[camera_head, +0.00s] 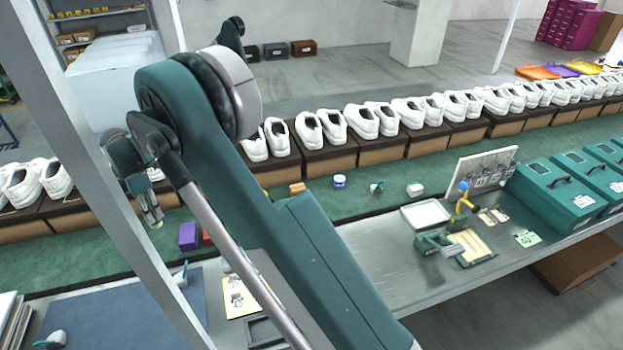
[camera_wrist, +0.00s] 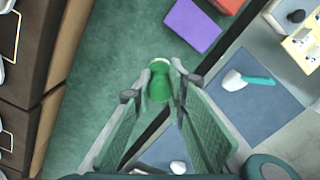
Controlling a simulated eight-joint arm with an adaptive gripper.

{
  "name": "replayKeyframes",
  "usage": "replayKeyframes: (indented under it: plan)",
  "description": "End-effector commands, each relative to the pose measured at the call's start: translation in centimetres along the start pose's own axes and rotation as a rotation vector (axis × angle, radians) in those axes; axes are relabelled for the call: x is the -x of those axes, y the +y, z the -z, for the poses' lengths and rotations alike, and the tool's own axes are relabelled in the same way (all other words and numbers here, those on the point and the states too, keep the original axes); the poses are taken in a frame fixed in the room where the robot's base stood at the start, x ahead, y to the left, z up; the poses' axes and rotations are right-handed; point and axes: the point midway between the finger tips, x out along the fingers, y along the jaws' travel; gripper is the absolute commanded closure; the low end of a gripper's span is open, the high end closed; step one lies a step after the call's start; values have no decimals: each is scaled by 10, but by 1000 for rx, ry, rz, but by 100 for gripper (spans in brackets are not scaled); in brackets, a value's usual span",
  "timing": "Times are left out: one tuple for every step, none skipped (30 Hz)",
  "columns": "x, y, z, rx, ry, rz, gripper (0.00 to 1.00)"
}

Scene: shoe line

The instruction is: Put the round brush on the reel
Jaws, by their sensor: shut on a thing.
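My gripper (camera_wrist: 154,86) is shut on a small green rounded thing (camera_wrist: 160,80) with a pale rim at its far end. It sits between the two fingertips; I cannot tell surely that it is the round brush. In the head view my gripper (camera_head: 151,214) points down at the left, over the green belt; the held thing does not show clearly there. A white-headed brush with a teal handle (camera_wrist: 250,78) lies on the blue mat (camera_wrist: 240,112); it also shows in the head view (camera_head: 181,276). I cannot pick out the reel with certainty.
A purple box (camera_wrist: 192,25) and a red box (camera_wrist: 229,4) lie on the green belt near my gripper. White shoes on brown boxes line the belt's far side. A blue-and-white tin (camera_head: 340,181) stands on the belt. A white tray (camera_head: 426,214) and teal cases (camera_head: 560,191) are at the right.

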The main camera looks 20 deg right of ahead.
Motion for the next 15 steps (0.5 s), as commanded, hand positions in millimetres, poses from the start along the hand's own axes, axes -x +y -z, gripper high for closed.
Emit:
replayKeyframes:
  plan:
    - [1,-1,-18,-26,0,0,97]
    - [2,-1,-28,-43,0,0,97]
    - [2,-2,-40,-65,0,0,97]
    - [3,-3,-51,-83,0,0,97]
    - [3,-4,-61,-100,0,0,97]
    - [4,-5,-75,-123,0,0,97]
    - [4,-6,-86,-142,0,0,97]
    - [5,-8,-95,-159,0,0,97]
    - [6,-9,-109,-182,0,0,97]
    - [6,-11,-120,-200,0,0,97]
    - [7,-12,-129,-218,0,0,97]
    - [7,-15,-143,-242,0,1,97]
    - [8,-17,-154,-259,0,1,97]
    - [8,-19,-163,-276,0,1,97]
    - [9,-22,-177,-301,0,1,97]
